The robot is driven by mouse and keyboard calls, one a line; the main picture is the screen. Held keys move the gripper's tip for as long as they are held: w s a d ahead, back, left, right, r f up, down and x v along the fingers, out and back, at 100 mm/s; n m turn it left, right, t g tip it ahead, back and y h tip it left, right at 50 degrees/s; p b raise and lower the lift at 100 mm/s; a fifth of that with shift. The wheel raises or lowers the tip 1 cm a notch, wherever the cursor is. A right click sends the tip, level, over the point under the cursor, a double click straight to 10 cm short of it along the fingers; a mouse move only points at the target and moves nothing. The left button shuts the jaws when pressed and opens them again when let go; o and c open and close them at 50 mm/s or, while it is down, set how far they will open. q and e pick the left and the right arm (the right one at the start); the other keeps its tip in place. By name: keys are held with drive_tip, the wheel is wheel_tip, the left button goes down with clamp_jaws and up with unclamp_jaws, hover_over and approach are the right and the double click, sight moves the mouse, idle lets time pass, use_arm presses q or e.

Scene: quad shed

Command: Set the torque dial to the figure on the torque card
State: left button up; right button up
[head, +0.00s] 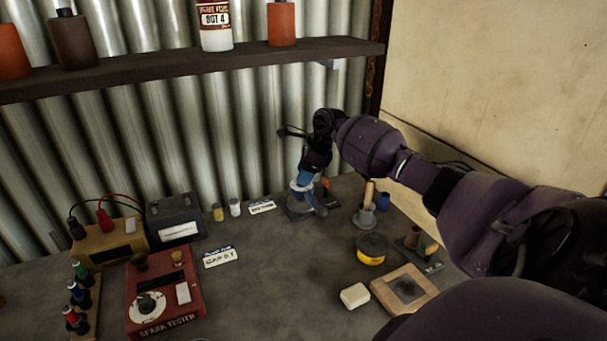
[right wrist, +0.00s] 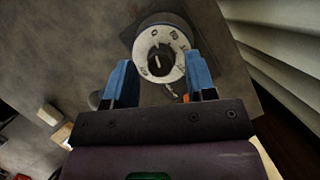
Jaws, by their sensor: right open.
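The torque dial (right wrist: 177,73) shows in the right wrist view as a round pale face with dark figures and a black knob (right wrist: 160,58) in its middle. The knob has a light pointer line. In the head view the dial's grey base (head: 297,208) is partly hidden by my right gripper (head: 304,184). In the right wrist view my right gripper (right wrist: 161,82) is open, its blue fingers on either side of the dial's near edge. I cannot tell whether they touch it. A small white card (head: 262,207) lies left of the dial; its print is unreadable. My left gripper is not in view.
A red spark tester (head: 167,290) with its own dial, a yellow box (head: 112,246), a black battery (head: 175,222) and a "GAP 0.7" card (head: 221,258) stand left. A yellow tin (head: 371,254), white block (head: 354,296) and wooden tray (head: 385,299) are right. The middle bench is clear.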

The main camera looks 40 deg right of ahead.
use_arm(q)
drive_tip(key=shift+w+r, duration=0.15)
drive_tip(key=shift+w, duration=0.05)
use_arm(e)
drive_tip(key=shift+w+a+f, duration=0.1)
drive_tip(key=shift+w+f, duration=0.05)
drive_tip(key=shift+f, duration=0.25)
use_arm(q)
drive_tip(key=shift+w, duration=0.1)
use_arm(e)
drive_tip(key=shift+c, duration=0.2)
drive_tip(key=c, duration=0.9)
